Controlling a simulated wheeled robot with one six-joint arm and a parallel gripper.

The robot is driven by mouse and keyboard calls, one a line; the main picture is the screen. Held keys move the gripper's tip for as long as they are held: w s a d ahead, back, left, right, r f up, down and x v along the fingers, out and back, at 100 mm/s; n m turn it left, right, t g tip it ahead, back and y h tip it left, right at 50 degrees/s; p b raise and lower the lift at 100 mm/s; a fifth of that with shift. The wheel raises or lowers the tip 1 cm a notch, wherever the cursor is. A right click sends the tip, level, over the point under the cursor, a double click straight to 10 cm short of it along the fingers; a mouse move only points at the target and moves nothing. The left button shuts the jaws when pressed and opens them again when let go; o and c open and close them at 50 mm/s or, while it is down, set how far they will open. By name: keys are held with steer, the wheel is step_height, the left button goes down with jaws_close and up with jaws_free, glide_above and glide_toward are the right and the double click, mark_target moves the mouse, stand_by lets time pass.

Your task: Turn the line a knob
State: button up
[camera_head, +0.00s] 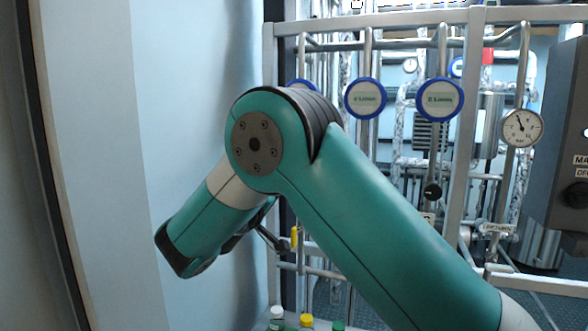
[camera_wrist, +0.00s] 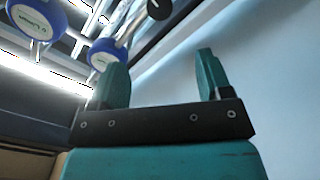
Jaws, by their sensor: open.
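Blue-rimmed round discs with pale labels hang on the pipe frame in the head view: one in the middle (camera_head: 365,98), one to its right (camera_head: 440,99), and one partly hidden behind my arm (camera_head: 301,84). The lettering is too small to tell which is line a. A black round knob (camera_head: 432,191) sits below the right disc. In the wrist view my gripper (camera_wrist: 160,68) is open, with nothing between its fingers. Two blue discs, one at the upper left (camera_wrist: 36,20) and one behind the left finger (camera_wrist: 104,54), and a black knob (camera_wrist: 159,8) lie beyond it.
A pale wall (camera_head: 205,90) stands close to my arm at the left. A metal frame (camera_head: 470,120) and a dial gauge (camera_head: 522,128) stand right of the discs. A dark control box (camera_head: 566,150) is at the right edge. Bottles with coloured caps (camera_head: 306,321) stand below.

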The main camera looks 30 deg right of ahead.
steer(key=p+x, duration=1)
steer(key=x, duration=0.6)
steer(key=shift+d+p, duration=0.15)
steer(key=shift+p, duration=0.25)
steer(key=shift+s, duration=0.1)
steer(key=shift+c, duration=0.3)
steer(key=c, duration=0.9)
steer(key=shift+o, duration=0.2)
steer(key=shift+f+b, duration=0.1)
steer(key=shift+b, duration=0.3)
